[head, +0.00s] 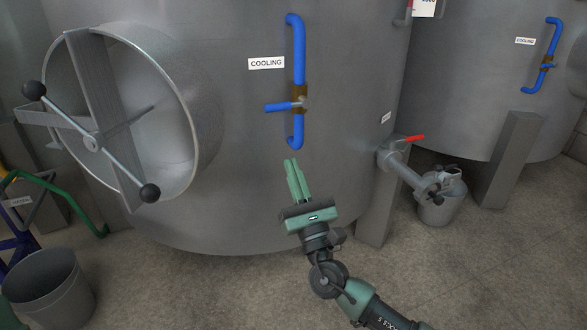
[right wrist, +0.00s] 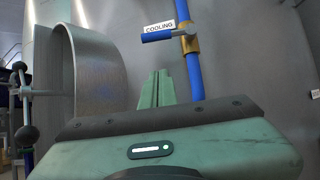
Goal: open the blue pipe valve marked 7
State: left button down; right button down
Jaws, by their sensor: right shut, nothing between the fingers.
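A blue pipe (head: 298,45) runs upright on the front of the near grey tank. Its brass valve (head: 299,97) has a blue lever (head: 278,107) that points left, crosswise to the pipe. A plate beside it reads COOLING (head: 266,63); I can make out no 7. My right gripper (head: 291,162) is shut and empty, just below the pipe's lower end and apart from it. In the right wrist view the closed fingers (right wrist: 157,78) point up, below and left of the valve (right wrist: 190,43) and its lever (right wrist: 158,36). My left gripper is not in view.
Another tank at right carries a similar blue pipe (head: 552,40). A bin (head: 48,285) stands at lower left.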

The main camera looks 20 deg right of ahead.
aim_at(285, 105)
jog(key=w+r, duration=0.6)
jog(key=r, duration=0.1)
jog(key=shift+w+r+p, duration=0.3)
jog(key=shift+r+p, duration=0.05)
jog(key=shift+a, duration=0.1)
jog(key=shift+a+r+m+h, duration=0.15)
jog(key=shift+r+m+h, duration=0.1)
jog(key=shift+m+h, duration=0.25)
